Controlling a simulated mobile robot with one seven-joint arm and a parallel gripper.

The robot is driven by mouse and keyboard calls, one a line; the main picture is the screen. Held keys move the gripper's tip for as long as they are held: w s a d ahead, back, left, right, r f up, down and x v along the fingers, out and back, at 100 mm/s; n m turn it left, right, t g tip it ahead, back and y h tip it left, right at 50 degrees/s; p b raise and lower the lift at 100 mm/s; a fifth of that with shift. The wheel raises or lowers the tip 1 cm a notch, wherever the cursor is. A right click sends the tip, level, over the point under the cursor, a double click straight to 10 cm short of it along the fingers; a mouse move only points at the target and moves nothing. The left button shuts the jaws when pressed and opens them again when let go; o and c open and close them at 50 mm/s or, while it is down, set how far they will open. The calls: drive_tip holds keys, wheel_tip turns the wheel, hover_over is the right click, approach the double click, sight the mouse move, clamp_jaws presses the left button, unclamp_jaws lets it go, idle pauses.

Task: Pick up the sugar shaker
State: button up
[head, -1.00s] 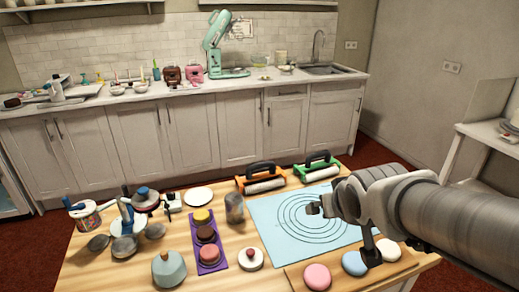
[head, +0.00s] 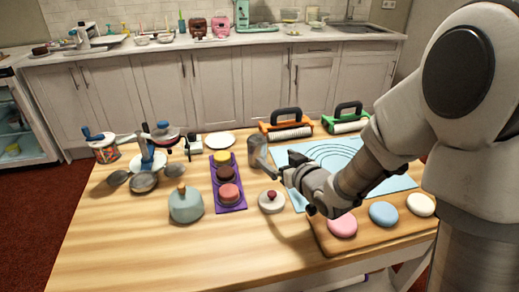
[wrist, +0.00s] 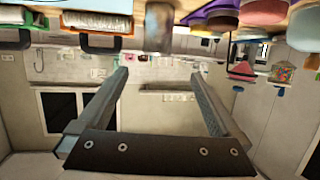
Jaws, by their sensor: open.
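The sugar shaker appears to be the upright grey, glassy cylinder (head: 257,150) standing on the wooden table, between the purple tray and the blue mat. My gripper (head: 282,166) is just to its right in the head view, low over the table, with its fingers pointing toward it. In the wrist view, which is upside down, the shaker (wrist: 158,27) shows at the top middle, blurred, beyond the gap between the fingers (wrist: 160,80). The fingers are wide apart with nothing between them. I see no contact with the shaker.
The purple tray (head: 241,206) of small cakes is left of the shaker. A white pot with a red knob (head: 271,201) stands close in front. Orange (head: 287,130) and green (head: 347,122) rollers are behind. A board (head: 330,240) with round cakes lies right.

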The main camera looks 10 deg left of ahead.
sight(261, 148)
drive_tip(key=b+x, duration=0.1)
drive_tip(key=x, duration=0.9)
drive_tip(key=shift+w+a+f, duration=0.1)
drive_tip(key=shift+w+f, duration=0.1)
drive_tip(key=shift+w, duration=0.15)
drive_tip(key=x, duration=0.1)
drive_tip(key=b+x, duration=0.1)
drive_tip(key=x, duration=0.2)
drive_tip(key=shift+d+f, duration=0.3)
drive_tip(key=shift+f, duration=0.05)
drive_tip(key=shift+w+a+f, duration=0.1)
drive_tip(key=shift+w+a, duration=0.25)
drive_tip(key=shift+w, duration=0.2)
drive_tip(key=c, duration=1.5)
